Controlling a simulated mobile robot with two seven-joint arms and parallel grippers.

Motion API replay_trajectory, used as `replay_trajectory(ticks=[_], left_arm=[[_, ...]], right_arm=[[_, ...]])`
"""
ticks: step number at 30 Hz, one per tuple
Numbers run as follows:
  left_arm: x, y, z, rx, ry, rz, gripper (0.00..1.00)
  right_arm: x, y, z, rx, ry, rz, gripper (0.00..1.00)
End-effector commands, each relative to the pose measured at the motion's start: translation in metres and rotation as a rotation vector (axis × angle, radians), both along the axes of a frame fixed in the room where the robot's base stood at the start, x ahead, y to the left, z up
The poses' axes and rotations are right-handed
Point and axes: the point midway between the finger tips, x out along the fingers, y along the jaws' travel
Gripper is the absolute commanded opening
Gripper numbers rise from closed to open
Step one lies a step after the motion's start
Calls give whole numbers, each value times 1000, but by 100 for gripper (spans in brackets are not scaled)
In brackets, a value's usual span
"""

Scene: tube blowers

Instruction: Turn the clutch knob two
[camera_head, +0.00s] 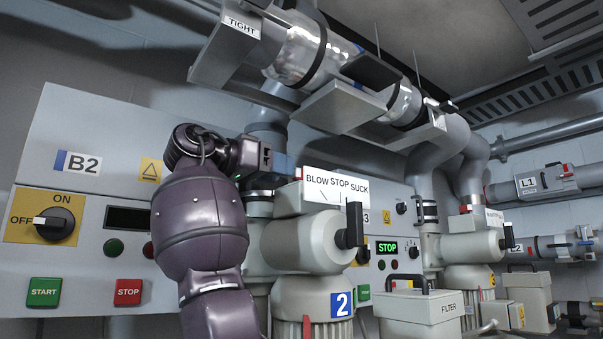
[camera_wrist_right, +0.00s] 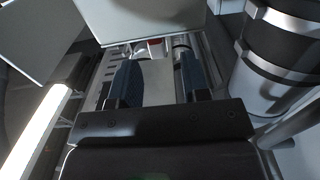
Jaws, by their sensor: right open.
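The number 2 blower unit (camera_head: 341,304) stands in the middle of the head view. It has a black handle (camera_head: 349,228) at its right, under a BLOW STOP SUCK sign (camera_head: 336,187). No label shows which part is the clutch knob. My right gripper (camera_head: 279,163) is behind and left of that sign, partly hidden by my purple arm. In the right wrist view its two blue-padded fingers (camera_wrist_right: 157,82) are apart with nothing held between them. A small red part (camera_wrist_right: 155,43) shows beyond the fingertips. My left gripper is not in view.
The B2 panel (camera_head: 90,165) on the left carries an ON/OFF knob (camera_head: 54,223), a START button (camera_head: 44,292) and a STOP button (camera_head: 128,292). A large pipe assembly (camera_head: 330,60) hangs above my gripper. A filter box (camera_head: 425,310) and another blower unit (camera_head: 462,247) stand to the right.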

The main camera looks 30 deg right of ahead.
Motion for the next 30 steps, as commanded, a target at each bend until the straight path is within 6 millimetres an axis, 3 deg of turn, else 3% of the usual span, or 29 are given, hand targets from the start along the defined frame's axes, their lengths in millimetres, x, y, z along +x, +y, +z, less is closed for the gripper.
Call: replay_trajectory(ticks=[6, 12, 24, 30], left_arm=[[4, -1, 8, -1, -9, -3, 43], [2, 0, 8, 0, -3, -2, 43], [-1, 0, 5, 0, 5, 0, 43], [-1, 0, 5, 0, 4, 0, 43]], right_arm=[[5, -36, 1, 1, -1, 0, 43], [7, -55, 1, -1, -1, 0, 43], [8, -60, 0, 0, -1, 1, 43], [8, -60, 1, -1, -1, 1, 12]])
